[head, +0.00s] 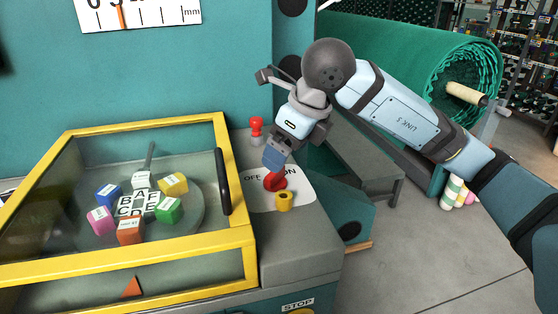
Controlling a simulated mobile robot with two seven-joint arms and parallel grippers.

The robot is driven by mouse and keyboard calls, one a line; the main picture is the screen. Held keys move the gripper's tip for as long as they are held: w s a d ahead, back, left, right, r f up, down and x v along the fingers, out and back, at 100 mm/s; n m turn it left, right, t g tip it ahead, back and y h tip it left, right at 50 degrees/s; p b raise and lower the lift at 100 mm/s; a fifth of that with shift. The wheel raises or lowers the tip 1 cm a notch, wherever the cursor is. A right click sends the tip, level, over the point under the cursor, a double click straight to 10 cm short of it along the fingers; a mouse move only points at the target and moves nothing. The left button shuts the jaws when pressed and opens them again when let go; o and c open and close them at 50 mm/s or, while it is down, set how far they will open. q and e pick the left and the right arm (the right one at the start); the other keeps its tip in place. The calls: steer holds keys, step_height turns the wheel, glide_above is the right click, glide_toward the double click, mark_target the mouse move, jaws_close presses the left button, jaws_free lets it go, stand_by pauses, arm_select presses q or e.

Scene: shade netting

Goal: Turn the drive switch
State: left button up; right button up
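The drive switch (275,183) is a red knob on a pale plate (298,192) marked OFF on its left and ON on its right. My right gripper (273,166) comes in from the upper right and points down at the knob. Its blue fingertips are right above or at the knob and hide its upper part. I cannot tell whether they touch it, or whether they are open or shut. My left gripper is not in view.
A yellow-framed clear guard (238,207) with a black handle (222,182) covers a round plate with several coloured blocks at the left. A red-topped knob (256,126) stands behind the switch and a yellow ring-shaped part (285,201) in front. A green netting roll (468,70) is at the back right.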

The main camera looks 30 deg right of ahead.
steer(key=p+v, duration=0.1)
steer(key=v, duration=0.6)
steer(key=shift+r, duration=0.3)
